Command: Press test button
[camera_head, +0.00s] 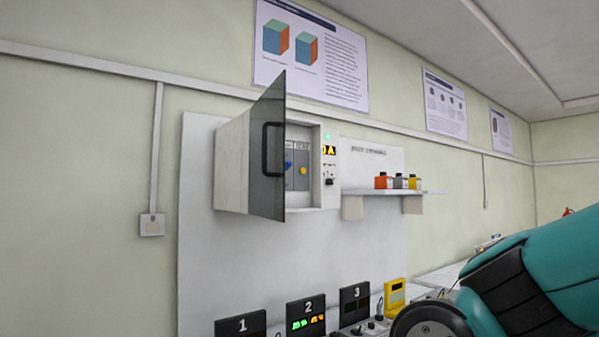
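A white wall cabinet (233,168) hangs on a pale board, with its dark glass door (268,160) swung open toward me. Inside, grey modules carry a small blue part (288,166) and a yellow part (303,170). The open door hides the left part of the interior. The cabinet's right front strip has a lit green lamp (327,136), a small display with amber characters (329,150) and a dark knob or switch (329,181). I cannot tell which part is the test button. My gripper is not in view; only my teal arm shows at the lower right.
A shelf (380,192) right of the cabinet holds several small coloured containers. Below stand dark numbered units 1 (240,325), 2 (306,315) and 3 (354,304), with a yellow device (394,297) beside them. The space before the open cabinet looks clear.

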